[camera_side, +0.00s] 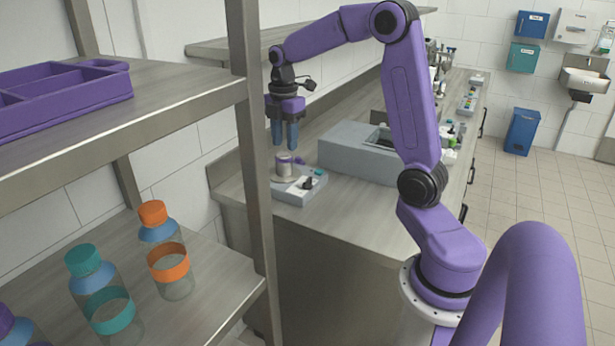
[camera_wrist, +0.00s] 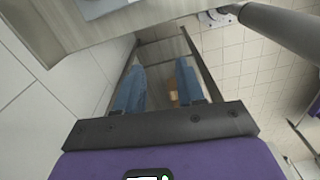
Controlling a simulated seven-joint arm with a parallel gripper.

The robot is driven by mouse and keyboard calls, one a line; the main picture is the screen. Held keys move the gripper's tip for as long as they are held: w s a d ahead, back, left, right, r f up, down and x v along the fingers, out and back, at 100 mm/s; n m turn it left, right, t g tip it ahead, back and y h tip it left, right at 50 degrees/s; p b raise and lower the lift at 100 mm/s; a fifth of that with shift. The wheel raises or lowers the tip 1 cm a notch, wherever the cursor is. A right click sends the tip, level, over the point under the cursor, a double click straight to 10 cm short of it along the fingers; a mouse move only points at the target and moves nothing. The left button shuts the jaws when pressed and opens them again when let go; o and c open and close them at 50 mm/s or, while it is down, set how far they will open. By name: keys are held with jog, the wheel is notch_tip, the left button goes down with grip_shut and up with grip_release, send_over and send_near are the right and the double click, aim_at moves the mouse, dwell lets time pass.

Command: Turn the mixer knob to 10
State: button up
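The mixer (camera_side: 297,193) is a small light grey box on the bench near its front left end. A black knob (camera_side: 308,183) sits on its top at the right front. My gripper (camera_side: 285,147) points down above the cup, up and left of the knob, touching nothing. In the wrist view my gripper (camera_wrist: 160,66) has its two blue fingers apart with nothing between them. Part of a light grey object, possibly the mixer, shows at that view's top edge. The knob's setting is too small to read.
A large grey box (camera_side: 350,154) stands right behind the mixer. A metal shelf post (camera_side: 250,150) rises in front on the left. Bottles (camera_side: 165,250) stand on the lower shelf and a purple tray (camera_side: 65,98) on the upper one. Bare bench (camera_side: 345,210) lies right of the mixer.

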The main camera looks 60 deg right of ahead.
jog(key=n, duration=0.1)
send_over(308, 179)
notch_tip(308, 179, down, 18)
jog(key=shift+a+r, duration=0.1)
jog(key=shift+r, duration=0.05)
dwell(0.4)
grip_shut()
